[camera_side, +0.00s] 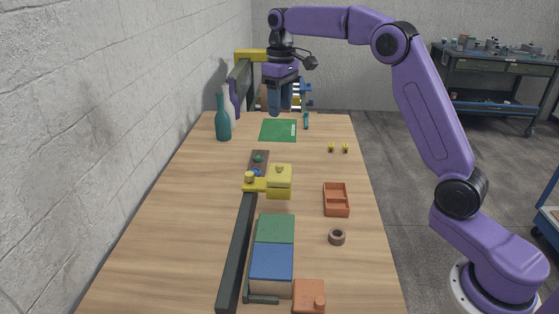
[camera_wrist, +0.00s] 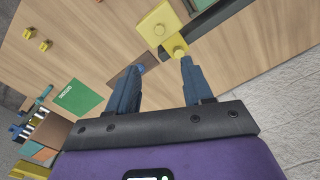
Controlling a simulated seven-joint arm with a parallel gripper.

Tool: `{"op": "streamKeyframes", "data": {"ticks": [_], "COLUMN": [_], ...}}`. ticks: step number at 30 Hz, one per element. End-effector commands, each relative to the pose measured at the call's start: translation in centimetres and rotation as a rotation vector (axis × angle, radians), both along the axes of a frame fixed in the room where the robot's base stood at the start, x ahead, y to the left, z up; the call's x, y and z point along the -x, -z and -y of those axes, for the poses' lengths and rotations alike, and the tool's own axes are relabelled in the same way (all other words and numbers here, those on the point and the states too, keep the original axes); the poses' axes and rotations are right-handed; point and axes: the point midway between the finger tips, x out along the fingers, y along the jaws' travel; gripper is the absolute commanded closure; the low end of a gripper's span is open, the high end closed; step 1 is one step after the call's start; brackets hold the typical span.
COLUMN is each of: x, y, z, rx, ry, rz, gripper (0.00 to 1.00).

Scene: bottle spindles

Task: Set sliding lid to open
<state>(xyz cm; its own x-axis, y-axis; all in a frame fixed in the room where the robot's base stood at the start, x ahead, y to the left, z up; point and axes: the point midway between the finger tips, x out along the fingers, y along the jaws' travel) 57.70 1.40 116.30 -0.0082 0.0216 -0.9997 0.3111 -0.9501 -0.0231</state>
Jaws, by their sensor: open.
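My gripper (camera_side: 281,112) hangs above the far part of the table, fingers pointing down, over the area near the green mat. In the wrist view its two blue fingers (camera_wrist: 162,68) are apart with nothing between them. A long box with a green top section (camera_side: 276,228) and a blue top section (camera_side: 272,262) stands at the near end of the table, far from my gripper. A terracotta block with a knob (camera_side: 309,296) sits at its near right. I cannot tell which piece is the sliding lid, or whether it is open.
A dark rail (camera_side: 236,255) runs along the table's left side, with a yellow block (camera_side: 279,181) by its far end; that block (camera_wrist: 158,27) also shows in the wrist view. Bottles (camera_side: 223,122) stand at the back left near the wall. A terracotta tray (camera_side: 336,200) and ring (camera_side: 337,237) lie right.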

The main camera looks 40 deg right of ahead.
Motion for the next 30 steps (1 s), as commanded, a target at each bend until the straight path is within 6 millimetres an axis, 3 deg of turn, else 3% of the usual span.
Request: {"op": "streamKeyframes", "data": {"ticks": [7,24,30], "x": [0.0,0.1,0.1], "y": [2.3,13.0,15.8], "z": [0.1,-0.2,-0.3], "rx": [0.000,0.000,0.000], "ry": [0.003,0.002,0.002], "rz": [-0.004,-0.004,-0.002], "gripper": [0.49,0.49,0.49]}}
